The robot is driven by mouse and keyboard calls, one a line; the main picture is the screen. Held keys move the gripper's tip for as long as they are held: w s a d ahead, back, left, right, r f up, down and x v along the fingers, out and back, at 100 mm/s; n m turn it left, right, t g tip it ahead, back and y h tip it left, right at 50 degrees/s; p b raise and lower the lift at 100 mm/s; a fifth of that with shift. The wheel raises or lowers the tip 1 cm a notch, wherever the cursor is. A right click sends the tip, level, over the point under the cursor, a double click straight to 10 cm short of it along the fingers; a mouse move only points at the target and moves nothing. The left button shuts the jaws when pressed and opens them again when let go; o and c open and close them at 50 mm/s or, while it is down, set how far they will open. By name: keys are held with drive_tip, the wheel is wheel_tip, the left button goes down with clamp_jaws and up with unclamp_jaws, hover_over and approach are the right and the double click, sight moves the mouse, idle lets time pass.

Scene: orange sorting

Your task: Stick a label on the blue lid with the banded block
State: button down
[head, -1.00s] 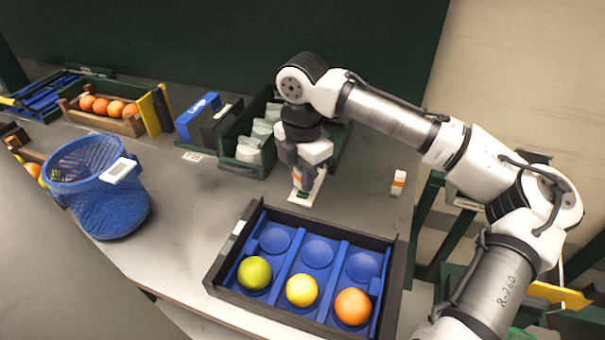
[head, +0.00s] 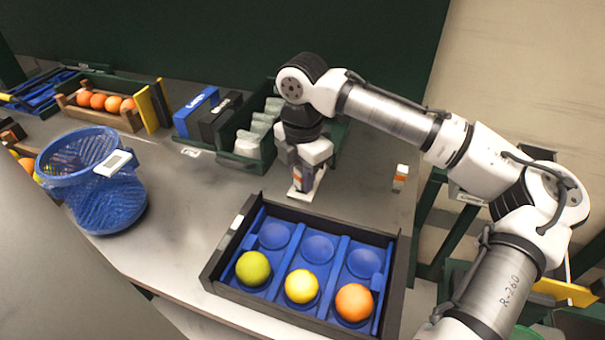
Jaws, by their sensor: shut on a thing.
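My gripper (head: 297,184) points down over the table behind the tray and is shut on a small block with an orange patch (head: 297,177), mostly hidden by the fingers. Just under and beside it lies a flat white piece (head: 318,184); I cannot tell whether the block touches it. A white block with an orange band (head: 400,178) stands upright on the table to the right, apart from my gripper. A blue flat-sided piece with white lettering (head: 196,108) stands at the back left, beside a black one (head: 220,118). I cannot tell whether the blue piece is the lid.
A dark tray (head: 222,262) with blue cups holds a green, a yellow and an orange fruit in front. A blue mesh basket (head: 110,200) stands left, with a small white device on its rim. A green bin (head: 240,160) is close behind my gripper. A crate of oranges (head: 85,114) is farther left.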

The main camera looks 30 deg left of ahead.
drive_tip(key=shift+f, duration=0.55)
idle(1.9)
wheel_tip(320, 180, up, 7)
drive_tip(key=p, duration=0.7)
drive_tip(key=shift+r, duration=0.1)
idle(0.3)
